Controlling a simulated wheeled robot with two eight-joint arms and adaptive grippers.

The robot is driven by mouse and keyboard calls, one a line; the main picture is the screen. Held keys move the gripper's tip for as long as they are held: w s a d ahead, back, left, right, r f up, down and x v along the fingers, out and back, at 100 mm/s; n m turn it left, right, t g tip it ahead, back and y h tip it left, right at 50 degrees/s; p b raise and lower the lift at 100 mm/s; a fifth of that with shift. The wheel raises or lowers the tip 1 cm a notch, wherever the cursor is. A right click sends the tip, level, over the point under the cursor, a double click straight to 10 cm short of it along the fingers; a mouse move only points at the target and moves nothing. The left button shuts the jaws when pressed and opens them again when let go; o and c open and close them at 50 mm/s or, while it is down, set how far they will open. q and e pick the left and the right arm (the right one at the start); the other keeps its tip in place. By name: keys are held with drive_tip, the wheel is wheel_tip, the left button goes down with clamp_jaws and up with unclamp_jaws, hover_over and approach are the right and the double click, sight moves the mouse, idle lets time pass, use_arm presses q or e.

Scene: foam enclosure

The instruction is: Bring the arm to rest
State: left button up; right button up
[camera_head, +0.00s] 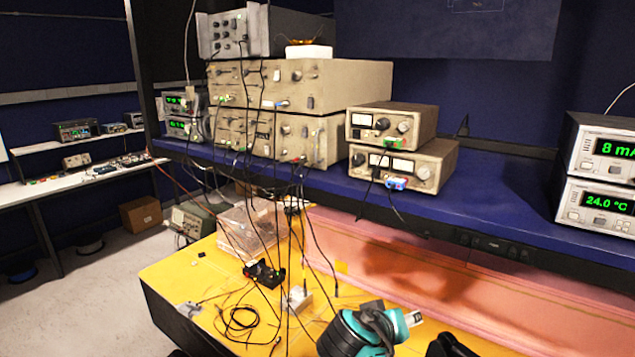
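I cannot make out either gripper in the head view. A teal and black rounded object (352,335) with a pale, short end stands at the bottom edge, over the yellow table (180,268). A separate black piece (450,346) shows to its right, cut off by the bottom edge. I cannot tell whether either one is part of an arm.
Loose black cables and a small black box (263,274) lie on the yellow table. Cables hang from stacked beige instruments (290,85) on the blue shelf (480,208). A pink foam wall (440,275) runs below. Open floor (95,310) lies at left.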

drive_tip(key=s+f+g+y+b, duration=0.1)
drive_tip(key=s+f+y+b, duration=0.2)
drive_tip(key=s+f+b, duration=0.4)
drive_tip(key=s+d+f+y+b, duration=0.1)
drive_tip(key=s+f+y+b, duration=0.2)
drive_tip(key=f, duration=2.2)
drive_tip(key=s+b, duration=0.4)
drive_tip(key=s, duration=0.1)
drive_tip(key=shift+d+f+g+y, duration=0.15)
drive_tip(key=shift+f+g+y, duration=0.15)
drive_tip(key=shift+g+y, duration=0.1)
